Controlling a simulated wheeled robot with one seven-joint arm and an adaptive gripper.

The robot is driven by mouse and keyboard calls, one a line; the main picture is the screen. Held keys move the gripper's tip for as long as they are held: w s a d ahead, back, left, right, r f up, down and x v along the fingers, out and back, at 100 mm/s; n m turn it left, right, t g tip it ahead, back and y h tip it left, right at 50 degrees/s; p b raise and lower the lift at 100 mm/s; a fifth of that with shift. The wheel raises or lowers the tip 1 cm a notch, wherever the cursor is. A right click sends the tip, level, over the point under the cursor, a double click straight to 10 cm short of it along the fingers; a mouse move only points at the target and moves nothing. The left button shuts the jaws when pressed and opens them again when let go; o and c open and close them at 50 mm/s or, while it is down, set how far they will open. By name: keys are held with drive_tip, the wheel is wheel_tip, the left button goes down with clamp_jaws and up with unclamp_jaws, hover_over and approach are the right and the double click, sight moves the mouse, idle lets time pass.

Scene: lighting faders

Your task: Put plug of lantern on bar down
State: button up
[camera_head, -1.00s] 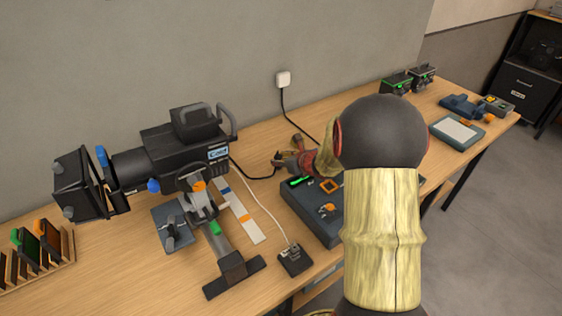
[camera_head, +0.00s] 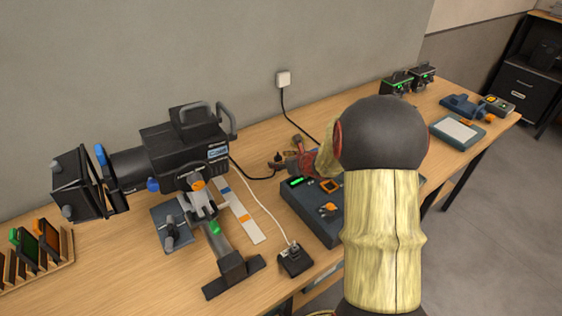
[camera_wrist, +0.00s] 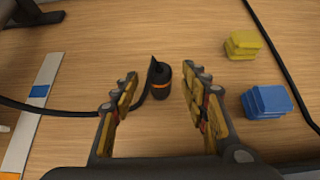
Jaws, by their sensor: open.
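In the head view my gripper (camera_head: 283,164) is low over the bench, right of the lantern. The lantern (camera_head: 185,152) is a large black fixture on a stand; its black cable (camera_head: 250,175) leads towards my gripper. My arm hides part of the bench.
Yellow blocks (camera_wrist: 242,45) and blue blocks (camera_wrist: 266,102) sit right of my gripper. A dark blue console (camera_head: 312,215) lies close by in front. A black wall cable (camera_head: 300,127) crosses the bench behind. A pale strip (camera_wrist: 30,125) lies at left.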

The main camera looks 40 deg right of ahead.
drive_tip(key=shift+r+p, duration=0.3)
drive_tip(key=shift+r, duration=0.1)
drive_tip(key=p+v, duration=0.3)
drive_tip(key=v, duration=0.9)
drive_tip(key=shift+s+f, duration=0.1)
drive_tip(key=shift+f, duration=0.05)
